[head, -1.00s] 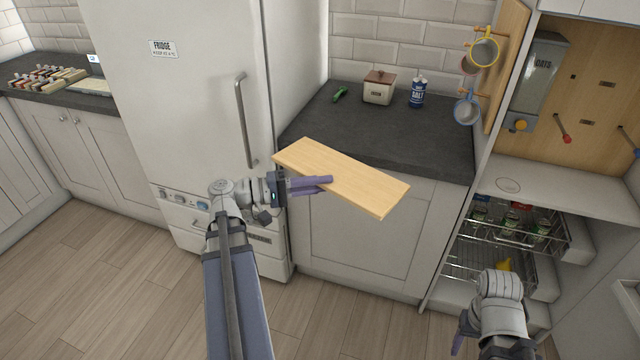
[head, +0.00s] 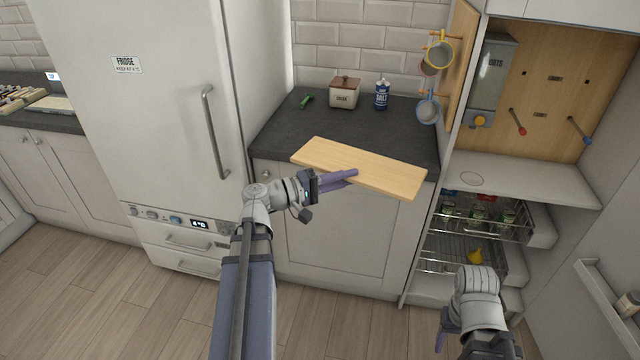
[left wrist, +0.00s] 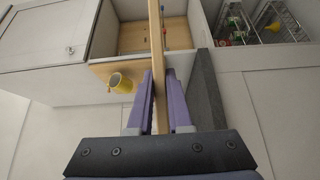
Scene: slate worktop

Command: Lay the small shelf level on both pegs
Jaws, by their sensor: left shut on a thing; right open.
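The small shelf (head: 385,174) is a light wooden board. My left gripper (head: 350,178) is shut on its near long edge and holds it in front of the slate worktop. In the left wrist view the shelf (left wrist: 157,60) shows edge-on between the purple fingers (left wrist: 160,95). Two pegs stick out from the wooden back panel of the cabinet at right: a red-tipped peg (head: 517,122) and a blue-tipped peg (head: 579,131). Nothing rests on them. My right gripper (head: 441,335) is open and empty, low at the bottom right, partly hidden by its own wrist.
An oats dispenser (head: 493,72) hangs left of the pegs. Mugs (head: 428,107) hang on the panel's outer side. A white ledge (head: 530,180) lies below the pegs, with wire baskets (head: 480,215) under it. A lidded canister (head: 344,92) and salt tin (head: 382,95) stand on the worktop.

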